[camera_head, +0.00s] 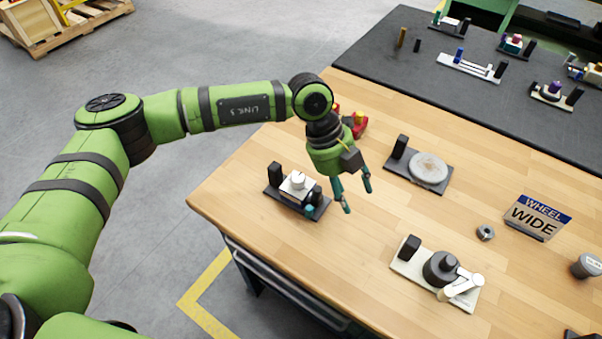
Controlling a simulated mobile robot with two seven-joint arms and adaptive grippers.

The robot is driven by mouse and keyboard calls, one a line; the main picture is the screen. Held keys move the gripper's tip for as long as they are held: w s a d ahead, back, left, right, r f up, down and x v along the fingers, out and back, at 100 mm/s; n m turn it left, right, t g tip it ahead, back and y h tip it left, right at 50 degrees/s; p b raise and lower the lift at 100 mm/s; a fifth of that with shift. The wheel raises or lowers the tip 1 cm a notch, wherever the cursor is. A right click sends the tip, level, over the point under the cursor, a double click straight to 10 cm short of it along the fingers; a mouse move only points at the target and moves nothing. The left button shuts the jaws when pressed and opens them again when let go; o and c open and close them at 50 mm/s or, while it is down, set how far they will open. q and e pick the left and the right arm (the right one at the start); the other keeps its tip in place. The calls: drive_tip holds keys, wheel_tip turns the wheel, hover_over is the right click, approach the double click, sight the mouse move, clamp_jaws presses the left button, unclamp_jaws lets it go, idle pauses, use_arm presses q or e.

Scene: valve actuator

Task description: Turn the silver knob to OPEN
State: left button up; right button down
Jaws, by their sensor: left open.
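A white block with a small silver-white knob (298,180) on top sits on a dark base plate (320,209) near the table's left edge. A black upright block stands at the plate's left end, and dark and teal parts are at its right. Any OPEN marking is too small to read. My left gripper (357,200) is open and empty, with teal fingers pointing down, to the right of this unit and apart from the knob. My right gripper is not in view.
A round silver disc (428,168) on a dark plate lies to the right. Red and yellow parts (359,127) sit behind my gripper.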

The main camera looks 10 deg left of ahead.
sight(297, 176)
use_arm(q)
drive_tip(key=w+a+y, duration=0.1)
drive_tip(key=a, duration=0.3)
drive_tip(key=w+a+n+t+y, duration=0.1)
drive_tip(key=w+a+y, duration=0.1)
drive_tip(key=a, duration=0.1)
drive_tip(key=w+a+r+n+y, duration=0.1)
drive_tip(key=w+a+y, duration=0.1)
drive_tip(key=a, duration=0.2)
drive_tip(key=shift+w+a+r, duration=0.1)
drive_tip(key=shift+w+a, duration=0.1)
drive_tip(key=shift+a, duration=0.15)
drive_tip(key=shift+f+p, duration=0.35)
drive_tip(key=shift+p, duration=0.05)
wheel_tip(297, 176, down, 5)
drive_tip(key=shift+r+p, duration=0.1)
drive_tip(key=shift+p, duration=1)
drive_tip(key=shift+f, duration=0.65)
drive_tip(key=shift+c, duration=0.4)
clamp_jaws()
